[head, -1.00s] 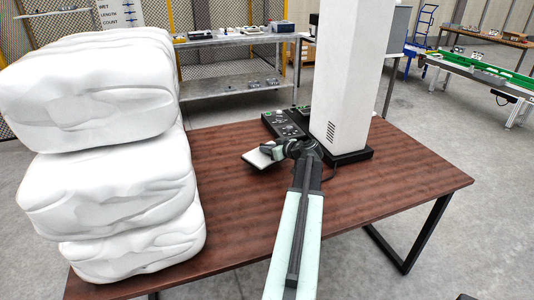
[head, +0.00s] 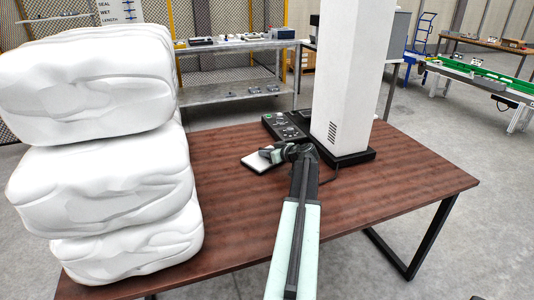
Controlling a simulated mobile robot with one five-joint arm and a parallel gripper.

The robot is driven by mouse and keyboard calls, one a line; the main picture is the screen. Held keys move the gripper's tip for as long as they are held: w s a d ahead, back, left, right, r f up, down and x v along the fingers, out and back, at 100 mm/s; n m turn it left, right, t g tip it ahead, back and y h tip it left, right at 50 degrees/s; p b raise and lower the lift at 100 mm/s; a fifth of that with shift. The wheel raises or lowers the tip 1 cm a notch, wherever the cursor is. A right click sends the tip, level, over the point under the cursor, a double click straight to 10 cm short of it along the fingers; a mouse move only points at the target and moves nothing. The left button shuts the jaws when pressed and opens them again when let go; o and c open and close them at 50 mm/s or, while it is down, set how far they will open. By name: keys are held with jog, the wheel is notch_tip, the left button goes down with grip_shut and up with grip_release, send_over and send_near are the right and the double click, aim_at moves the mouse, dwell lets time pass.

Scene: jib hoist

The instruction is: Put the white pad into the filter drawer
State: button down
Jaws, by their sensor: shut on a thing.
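The white pad (head: 256,162) is a thin flat piece at the left side of my gripper (head: 268,153), over the brown table. My gripper is shut on the pad's edge. The pad lies about level, just above or on the table top; I cannot tell which. The white column (head: 343,80) stands on a black base behind and to the right of my gripper. I cannot make out a filter drawer in this view.
A black control box (head: 284,127) stands on the table (head: 400,180) behind the pad. Several large white wrapped bales (head: 100,185) are stacked on the left. The table's right side is clear. A metal bench (head: 225,93) stands farther back.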

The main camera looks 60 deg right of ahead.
jog(key=c, duration=1.5)
grip_release()
jog(key=shift+o, duration=0.2)
jog(key=shift+s+a+r+p, duration=0.1)
jog(key=shift+s+r+p, duration=0.15)
jog(key=shift+p, duration=0.25)
jog(key=p+v, duration=0.4)
jog(key=v, duration=0.6)
jog(key=shift+s+a+r, duration=0.1)
jog(key=shift+s+r, duration=0.1)
jog(key=shift+s, duration=0.5)
jog(key=shift+o, duration=0.5)
jog(key=shift+a, duration=0.1)
